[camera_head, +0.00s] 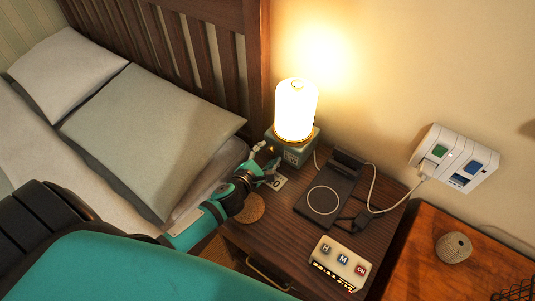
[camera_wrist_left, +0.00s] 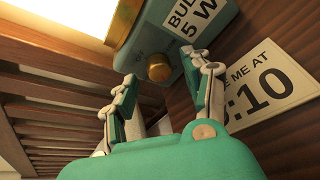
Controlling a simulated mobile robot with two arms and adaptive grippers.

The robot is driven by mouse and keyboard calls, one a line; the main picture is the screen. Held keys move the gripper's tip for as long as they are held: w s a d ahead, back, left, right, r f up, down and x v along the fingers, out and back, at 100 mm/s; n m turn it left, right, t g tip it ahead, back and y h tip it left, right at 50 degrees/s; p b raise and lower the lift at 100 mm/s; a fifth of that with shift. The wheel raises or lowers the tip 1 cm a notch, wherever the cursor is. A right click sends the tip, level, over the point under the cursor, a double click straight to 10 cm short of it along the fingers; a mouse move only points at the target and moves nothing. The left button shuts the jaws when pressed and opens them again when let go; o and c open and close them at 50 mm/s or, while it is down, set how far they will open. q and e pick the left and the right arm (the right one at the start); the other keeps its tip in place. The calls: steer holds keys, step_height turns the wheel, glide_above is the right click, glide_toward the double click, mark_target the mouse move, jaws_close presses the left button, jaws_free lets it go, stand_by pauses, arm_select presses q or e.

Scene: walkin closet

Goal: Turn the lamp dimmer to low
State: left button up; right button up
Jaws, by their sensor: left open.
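The lit lamp (camera_head: 296,108) stands on the wooden nightstand, with a white glowing shade and a teal base (camera_head: 292,148). In the left wrist view a brass dimmer knob (camera_wrist_left: 159,68) sits on the face of the teal lamp base (camera_wrist_left: 150,35). My left gripper (camera_head: 264,162) is at the front left of the lamp base. In the left wrist view my left gripper (camera_wrist_left: 165,85) is open, its two fingers apart on either side of the knob's front. I cannot tell whether a finger touches the knob. My right gripper is not in view.
The nightstand (camera_head: 263,238) also holds a dark charging stand (camera_head: 330,190), a box with H, M and ON buttons (camera_head: 340,265), a round coaster (camera_head: 250,209) and a card (camera_wrist_left: 262,88). A bed with pillows (camera_head: 150,135) is left. A wall outlet (camera_head: 455,158) is right.

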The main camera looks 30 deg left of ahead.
arm_select(q)
steer(key=shift+w+f, duration=0.1)
steer(key=shift+w, duration=0.35)
jaws_close()
